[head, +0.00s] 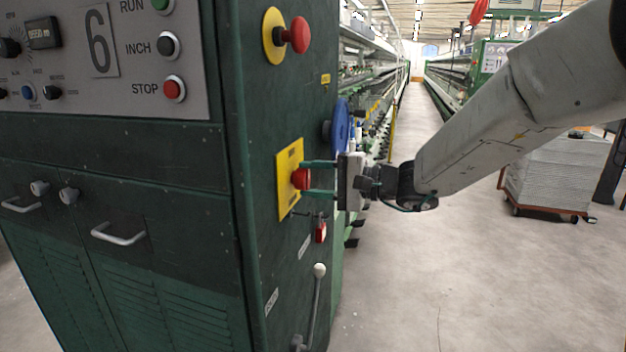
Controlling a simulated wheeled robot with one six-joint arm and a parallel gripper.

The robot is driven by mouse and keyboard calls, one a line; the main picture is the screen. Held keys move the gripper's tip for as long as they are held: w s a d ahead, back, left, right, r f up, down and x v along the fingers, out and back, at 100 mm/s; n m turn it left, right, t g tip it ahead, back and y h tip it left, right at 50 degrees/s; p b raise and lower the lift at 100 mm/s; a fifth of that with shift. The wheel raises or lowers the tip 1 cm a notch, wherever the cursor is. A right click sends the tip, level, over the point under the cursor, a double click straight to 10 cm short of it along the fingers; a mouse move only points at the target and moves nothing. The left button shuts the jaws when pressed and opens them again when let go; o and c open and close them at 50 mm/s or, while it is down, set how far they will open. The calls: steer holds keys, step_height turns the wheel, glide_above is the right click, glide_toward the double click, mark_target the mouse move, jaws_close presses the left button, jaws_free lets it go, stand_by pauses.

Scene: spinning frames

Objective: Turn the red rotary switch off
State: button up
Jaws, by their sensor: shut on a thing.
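The red rotary switch (300,180) sits on a yellow plate (286,201) on the right-hand side face of the green machine cabinet. My gripper (306,179) reaches in from the right, with one finger above the red knob and one below it. Its fingers are shut on the knob. The switch is seen nearly edge-on, so its marked position cannot be read, and the writing on the plate is too small to tell.
A red emergency button (297,35) on a yellow disc is above the switch. A red padlock (320,231) and a white-knobbed lever (318,285) are below it. A blue wheel (341,127) is behind. The aisle floor (432,270) to the right is clear; a stacked cart (555,175) stands beyond.

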steer(key=shift+f, duration=0.1)
steer(key=o, duration=1)
steer(key=shift+c, duration=0.2)
steer(key=v, duration=0.7)
steer(key=shift+s+d, duration=0.15)
steer(key=shift+d, duration=0.2)
steer(key=s+d+f+n+g+h, duration=0.1)
steer(key=s+f+g+h, duration=0.25)
steer(key=s, duration=0.45)
steer(key=s+d+f+n+g+h, duration=0.1)
steer(key=s+d+f+g+h, duration=0.2)
steer(key=s, duration=0.5)
steer(key=s+d+n+t+h, duration=0.2)
steer(key=s+d+n+h, duration=0.1)
steer(key=s+d+h, duration=0.6)
steer(key=s+d, duration=0.4)
steer(key=s, duration=0.3)
steer(key=shift+n+h, duration=0.3)
steer(key=shift+h, duration=0.05)
